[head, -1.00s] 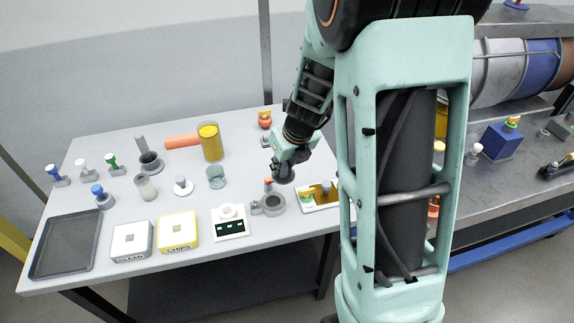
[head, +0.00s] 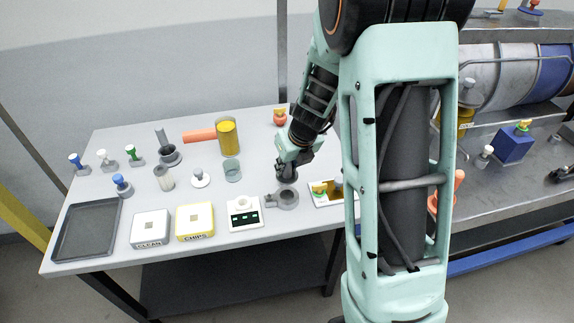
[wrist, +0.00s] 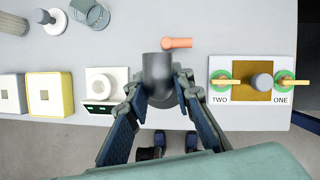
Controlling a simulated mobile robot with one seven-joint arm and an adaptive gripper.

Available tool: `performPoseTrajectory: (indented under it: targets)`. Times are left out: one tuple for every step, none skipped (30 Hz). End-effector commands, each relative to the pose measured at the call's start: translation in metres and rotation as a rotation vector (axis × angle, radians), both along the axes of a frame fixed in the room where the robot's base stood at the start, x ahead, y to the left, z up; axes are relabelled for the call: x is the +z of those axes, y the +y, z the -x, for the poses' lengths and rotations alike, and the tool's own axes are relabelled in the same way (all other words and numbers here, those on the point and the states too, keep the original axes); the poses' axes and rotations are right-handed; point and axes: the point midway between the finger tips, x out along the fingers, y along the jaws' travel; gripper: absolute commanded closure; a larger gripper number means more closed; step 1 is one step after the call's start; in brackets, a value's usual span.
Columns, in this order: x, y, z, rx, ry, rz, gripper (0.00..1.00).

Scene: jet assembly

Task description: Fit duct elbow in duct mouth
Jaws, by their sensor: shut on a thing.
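My gripper (wrist: 160,95) is shut on a grey tube piece (wrist: 157,70), which I take for the duct elbow. Its dark rounded end shows between the fingers in the wrist view. In the head view my gripper (head: 287,172) is just behind and above a grey ring-shaped part (head: 287,201) with a side lug, near the table's front edge. This ring may be the duct mouth; I cannot be sure. The ring's opening is visible there, and contact between tube and ring cannot be told. An orange handle (wrist: 177,42) shows beyond the tube in the wrist view.
A white device with a green display (head: 244,213) stands left of the ring. A plate marked ONE and TWO (wrist: 262,98) lies right. CLEAN (head: 150,229) and CHIPS (head: 195,223) boxes and a dark tray (head: 85,230) are further left. A clear cup (head: 232,170) stands behind left.

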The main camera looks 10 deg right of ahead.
Motion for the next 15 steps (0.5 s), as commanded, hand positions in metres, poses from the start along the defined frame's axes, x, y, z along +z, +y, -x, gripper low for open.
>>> performPoseTrajectory:
  targets:
    - [-0.003, 0.0, 0.0, -0.001, 0.0, 0.001, 1.0]
    - [-0.006, 0.0, 0.0, -0.001, 0.0, 0.001, 1.0]
    - [-0.01, 0.0, 0.0, -0.001, 0.0, 0.0, 1.0]
    - [-0.012, 0.0, 0.0, -0.001, 0.0, 0.0, 1.0]
    - [-0.015, 0.0, 0.0, 0.0, 0.001, 0.0, 1.0]
    - [-0.018, 0.0, 0.0, 0.0, 0.001, 0.0, 1.0]
    - [-0.021, 0.0, 0.0, 0.0, 0.0, 0.0, 1.0]
    - [-0.023, 0.0, 0.0, 0.0, 0.0, 0.0, 1.0]
    - [-0.026, 0.0, 0.0, -0.001, 0.0, 0.0, 1.0]
    - [-0.028, 0.0, 0.0, -0.001, 0.0, 0.0, 1.0]
    - [-0.031, 0.0, 0.0, -0.001, 0.0, 0.0, 1.0]
    - [-0.034, 0.0, 0.0, -0.001, 0.0, 0.0, 1.0]
    - [-0.036, 0.0, 0.0, 0.0, 0.0, 0.0, 1.0]
    - [-0.039, 0.0, 0.0, 0.0, 0.0, 0.001, 1.0]
    - [-0.042, 0.0, 0.0, 0.0, -0.001, 0.001, 1.0]
